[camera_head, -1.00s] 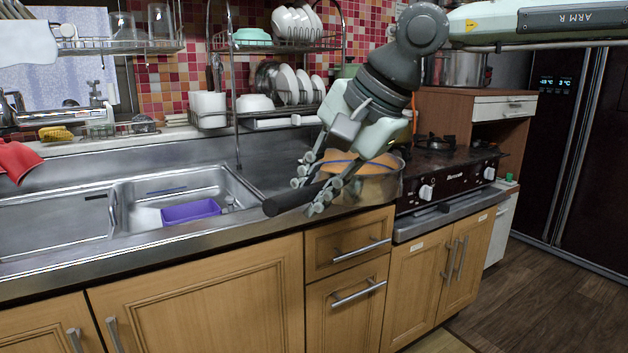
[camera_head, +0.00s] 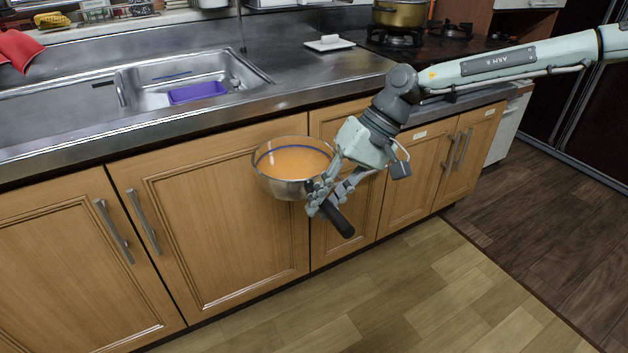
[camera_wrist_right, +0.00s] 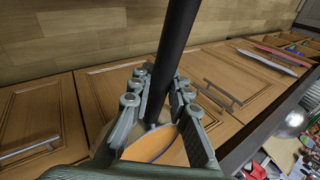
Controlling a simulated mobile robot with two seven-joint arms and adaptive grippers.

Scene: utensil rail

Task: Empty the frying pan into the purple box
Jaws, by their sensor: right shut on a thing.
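The frying pan (camera_head: 281,186) is a round silver pan with a black handle (camera_head: 341,222), filled with orange contents (camera_head: 295,162). It hangs in front of the cabinet doors, below the counter's front edge. My right gripper (camera_head: 322,200) is shut on the pan's handle. In the right wrist view the black handle (camera_wrist_right: 176,50) passes between the fingers, and part of the orange contents (camera_wrist_right: 155,148) shows beneath. The pan looks roughly level in the head view. The purple box (camera_head: 197,92) sits in the sink basin, to the left of and beyond the pan. My left gripper is not seen.
The steel sink (camera_head: 245,78) is set in the counter, whose front edge (camera_head: 235,115) lies between the pan and the box. A white dish (camera_head: 329,43) and a gold pot (camera_head: 399,14) stand farther back. Open floor (camera_head: 400,290) lies in front of the cabinets.

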